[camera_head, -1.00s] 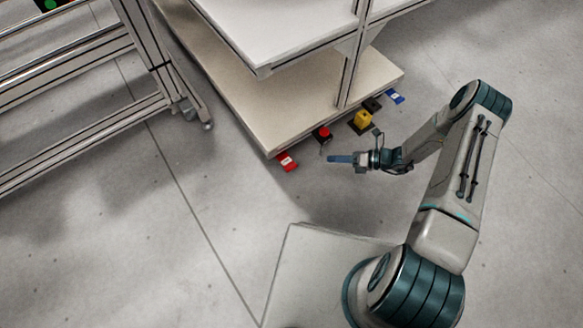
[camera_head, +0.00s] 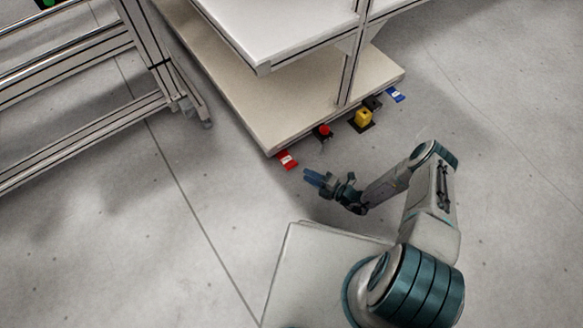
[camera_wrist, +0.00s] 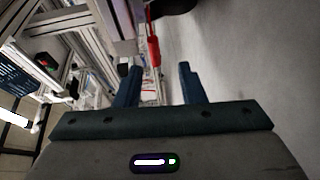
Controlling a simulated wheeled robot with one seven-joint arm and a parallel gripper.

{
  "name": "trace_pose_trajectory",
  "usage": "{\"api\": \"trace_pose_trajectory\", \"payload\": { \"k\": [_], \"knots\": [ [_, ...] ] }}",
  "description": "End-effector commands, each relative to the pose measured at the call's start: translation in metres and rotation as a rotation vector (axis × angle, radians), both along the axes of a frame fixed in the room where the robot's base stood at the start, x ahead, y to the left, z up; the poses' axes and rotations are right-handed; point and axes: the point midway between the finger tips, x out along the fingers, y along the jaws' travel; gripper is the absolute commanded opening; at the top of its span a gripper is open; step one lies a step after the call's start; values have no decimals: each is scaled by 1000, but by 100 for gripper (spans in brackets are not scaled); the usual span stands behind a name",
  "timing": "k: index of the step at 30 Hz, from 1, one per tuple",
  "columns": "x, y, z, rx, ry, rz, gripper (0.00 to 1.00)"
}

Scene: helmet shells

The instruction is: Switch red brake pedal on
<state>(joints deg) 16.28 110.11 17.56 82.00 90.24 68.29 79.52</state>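The red brake pedal (camera_head: 287,160) lies by the near corner of the low shelf, at floor level, with a small white label on it. My gripper (camera_head: 314,177) is low over the floor, to the right of and slightly nearer than the pedal, apart from it. In the wrist view my gripper (camera_wrist: 158,70) has its two blue fingers spread with nothing between them. A narrow red piece (camera_wrist: 153,48), seemingly the red pedal, shows just beyond the fingertips. I cannot tell from these frames whether the pedal is pressed.
Along the shelf edge sit a red button (camera_head: 324,130) on a dark base, a yellow block (camera_head: 363,117) and a blue pedal (camera_head: 396,95). The low shelf board (camera_head: 285,115) overhangs close by. A metal frame (camera_head: 150,50) stands at left. The floor between is clear.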

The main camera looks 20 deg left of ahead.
Motion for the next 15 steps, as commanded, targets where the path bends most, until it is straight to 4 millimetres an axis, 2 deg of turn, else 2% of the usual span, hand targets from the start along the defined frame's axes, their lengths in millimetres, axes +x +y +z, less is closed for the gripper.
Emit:
{"api": "trace_pose_trajectory", "payload": {
  "k": [1, 6, 12, 15],
  "knots": [
    [3, 12, -4, 1, -2, 4, 36],
    [14, 45, -7, -1, -3, 4, 36],
    [23, 71, -7, 0, -4, 3, 36],
    [25, 77, -7, -1, -3, 1, 36]
  ]
}}
